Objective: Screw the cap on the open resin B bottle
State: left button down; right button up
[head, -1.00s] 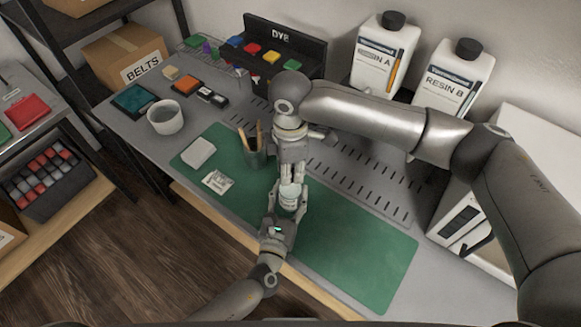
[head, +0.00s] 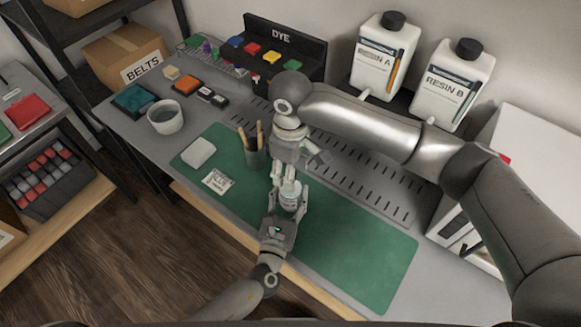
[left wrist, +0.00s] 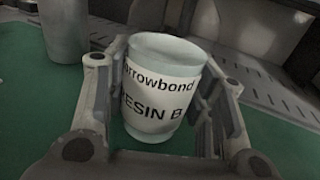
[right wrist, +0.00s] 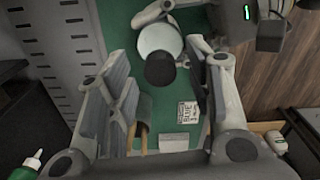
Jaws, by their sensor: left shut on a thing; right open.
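The small pale jar labelled RESIN B (left wrist: 155,100) is upright between the fingers of my left gripper (head: 289,202), which is shut on it over the green mat. The jar's top looks pale in the left wrist view; I cannot tell whether it is a rim or a lid. My right gripper (head: 283,173) points down just above the jar and is open. In the right wrist view, a dark round thing (right wrist: 160,70) lies between its fingers, beside the pale jar (right wrist: 160,38); I cannot tell whether it is the cap. In the head view the right gripper partly hides this area.
A pencil cup (head: 255,157) stands close behind and left of the grippers. A white block (head: 198,152) and a printed card (head: 218,182) lie on the mat (head: 350,255), whose right part is clear. Large RESIN A (head: 383,58) and RESIN B (head: 455,85) jugs stand at the back.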

notch_tip(320, 180, up, 12)
dwell(0.6)
pick_arm(q)
jog(key=c, duration=0.6)
grip_release()
jog(key=shift+o, duration=0.2)
jog(key=v, duration=1.2)
